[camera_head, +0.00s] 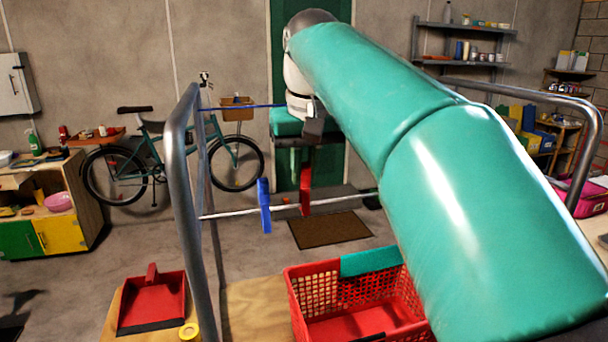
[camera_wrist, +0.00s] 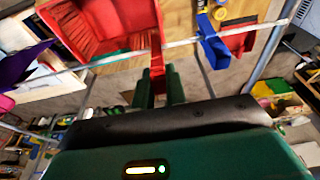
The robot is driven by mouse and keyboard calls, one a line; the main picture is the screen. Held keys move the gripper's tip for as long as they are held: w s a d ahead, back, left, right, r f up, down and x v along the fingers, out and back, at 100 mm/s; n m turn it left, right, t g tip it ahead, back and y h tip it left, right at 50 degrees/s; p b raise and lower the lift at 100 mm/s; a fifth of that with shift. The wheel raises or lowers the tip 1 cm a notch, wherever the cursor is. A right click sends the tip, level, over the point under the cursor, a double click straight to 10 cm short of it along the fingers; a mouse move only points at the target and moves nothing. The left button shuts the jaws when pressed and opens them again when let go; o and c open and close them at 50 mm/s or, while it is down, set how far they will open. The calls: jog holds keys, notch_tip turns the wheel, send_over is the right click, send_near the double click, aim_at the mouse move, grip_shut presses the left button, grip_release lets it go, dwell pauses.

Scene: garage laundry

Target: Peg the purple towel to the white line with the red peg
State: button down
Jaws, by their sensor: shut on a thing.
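The white line (camera_head: 235,213) runs across the metal rack and also shows in the wrist view (camera_wrist: 184,43). The red peg (camera_head: 306,187) is upright at the line, right of the blue peg (camera_head: 264,205). In the wrist view the red peg (camera_wrist: 157,53) is between the green fingers of my gripper (camera_wrist: 159,82), which is shut on it. I cannot tell whether its jaws are around the line. A purple cloth, likely the purple towel (camera_wrist: 18,66), is at the wrist view's left edge, apart from the peg. It is not visible in the head view, where my arm covers much of the right.
A red basket (camera_head: 300,310) with a teal cloth (camera_head: 371,262) over its rim stands below the line. A red dustpan (camera_head: 152,300) and yellow tape (camera_head: 189,332) are to its left. The rack's metal post (camera_head: 183,180) and blue line (camera_head: 245,106) are near my gripper.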

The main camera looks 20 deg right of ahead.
jog(key=shift+w+v, duration=0.2)
jog(key=shift+v, duration=0.65)
jog(key=shift+w+v, duration=0.2)
jog(key=shift+v, duration=0.65)
jog(key=shift+r, duration=0.1)
